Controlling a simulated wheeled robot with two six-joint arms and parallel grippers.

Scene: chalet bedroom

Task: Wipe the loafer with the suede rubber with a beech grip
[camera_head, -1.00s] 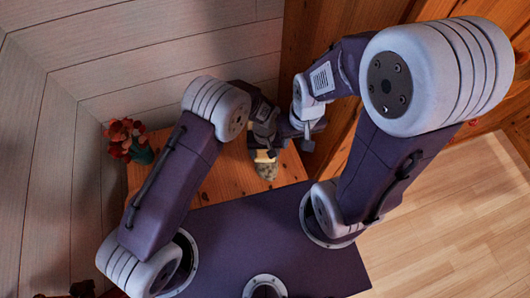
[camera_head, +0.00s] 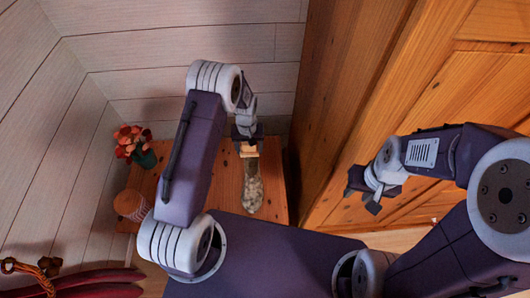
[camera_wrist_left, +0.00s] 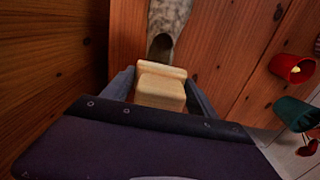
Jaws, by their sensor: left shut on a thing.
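The loafer (camera_head: 252,192), mottled grey-beige, lies lengthwise on the small wooden table. In the left wrist view its end with a dark opening (camera_wrist_left: 160,46) is just beyond the rubber. The suede rubber with a beech grip, a pale wood-coloured block (camera_head: 248,151), is between the fingers of my left gripper (camera_head: 248,138). The block also fills the jaws in the left wrist view (camera_wrist_left: 160,88). It is at the loafer's far end; I cannot tell whether they touch. My right gripper (camera_head: 364,194) is apart, to the right of the table, open and empty.
A plank wall (camera_head: 200,40) is behind. A tall wooden cabinet (camera_head: 350,90) stands close on the right.

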